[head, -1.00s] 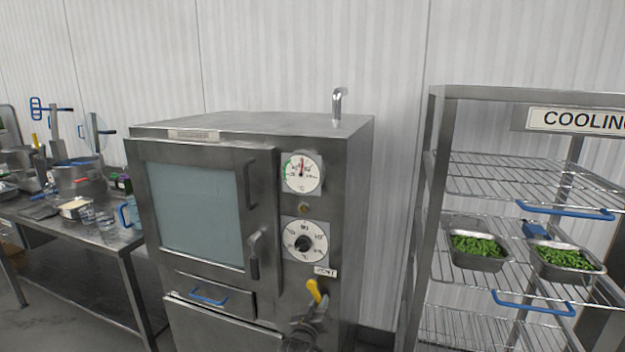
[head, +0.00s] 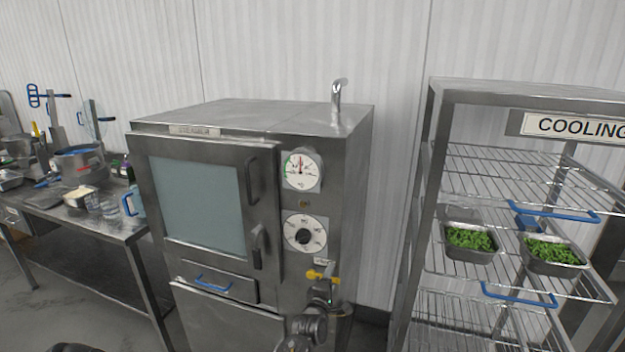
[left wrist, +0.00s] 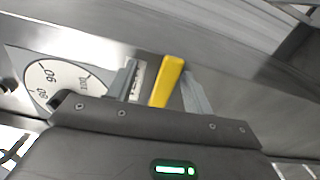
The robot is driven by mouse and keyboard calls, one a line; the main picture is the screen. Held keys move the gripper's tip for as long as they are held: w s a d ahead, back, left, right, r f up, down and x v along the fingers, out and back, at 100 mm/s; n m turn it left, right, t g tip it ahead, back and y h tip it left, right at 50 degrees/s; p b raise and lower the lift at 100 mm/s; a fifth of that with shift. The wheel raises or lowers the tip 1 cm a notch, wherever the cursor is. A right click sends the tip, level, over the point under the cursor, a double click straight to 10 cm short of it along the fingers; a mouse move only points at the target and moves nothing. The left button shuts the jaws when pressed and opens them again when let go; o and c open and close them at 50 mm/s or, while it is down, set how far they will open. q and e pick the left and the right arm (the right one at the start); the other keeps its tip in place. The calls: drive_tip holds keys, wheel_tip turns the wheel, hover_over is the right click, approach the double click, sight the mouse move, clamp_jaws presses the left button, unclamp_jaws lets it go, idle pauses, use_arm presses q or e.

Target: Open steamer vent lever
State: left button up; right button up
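The steamer (head: 230,118) stands in the middle of the head view with its door shut. Its yellow vent lever (head: 313,274) is below the lower dial and now lies nearly level, partly hidden by my left gripper (head: 328,271). In the left wrist view the yellow lever (left wrist: 167,82) runs between the two fingers of my left gripper (left wrist: 163,82). The fingers are apart, one on each side of the lever; a gap shows on the left, and I cannot tell whether the right finger touches. My right gripper is not in view.
A cooling rack (head: 437,200) with two pans of green vegetables stands to the right. A worktable (head: 110,234) with pots and jugs is at left.

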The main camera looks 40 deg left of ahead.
use_arm(q)
drive_tip(key=o, duration=0.8)
drive_tip(key=shift+f, duration=0.15)
drive_tip(key=shift+s, duration=0.1)
